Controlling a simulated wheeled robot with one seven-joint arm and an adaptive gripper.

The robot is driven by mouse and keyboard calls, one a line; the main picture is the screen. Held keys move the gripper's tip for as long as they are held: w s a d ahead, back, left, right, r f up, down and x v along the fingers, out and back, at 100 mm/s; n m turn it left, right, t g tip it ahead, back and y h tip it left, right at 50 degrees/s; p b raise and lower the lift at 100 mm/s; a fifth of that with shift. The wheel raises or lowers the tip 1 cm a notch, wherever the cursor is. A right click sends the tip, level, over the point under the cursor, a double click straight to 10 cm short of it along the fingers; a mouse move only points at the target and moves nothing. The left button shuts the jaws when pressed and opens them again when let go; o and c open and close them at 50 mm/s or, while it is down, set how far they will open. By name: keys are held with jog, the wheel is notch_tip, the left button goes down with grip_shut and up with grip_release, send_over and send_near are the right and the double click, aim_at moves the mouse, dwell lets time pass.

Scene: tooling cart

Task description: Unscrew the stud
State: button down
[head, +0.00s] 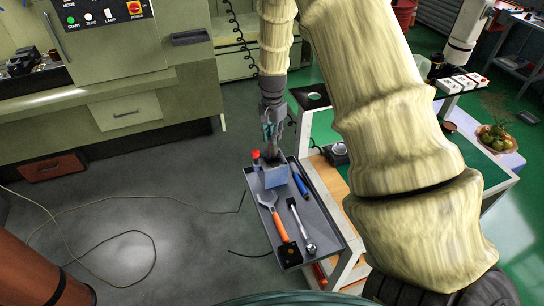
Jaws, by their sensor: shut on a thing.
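My gripper (272,146) points straight down over the far end of the tooling cart's tray. It is shut on the stud, which stands at the top of a small blue-grey block (273,177). The stud is too small and too covered by the fingers to make out clearly. I cannot tell how deep it sits in the block.
The grey cart tray (318,226) also holds an orange-handled tool (278,224), a ratchet (300,226), a blue tool (300,184), a black box (289,254) and a red-topped item (255,154). A green-topped table (325,130) stands right behind; a machine (130,60) stands left.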

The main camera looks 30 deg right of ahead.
jog(key=n, duration=0.5)
jog(key=c, duration=1.3)
grip_release()
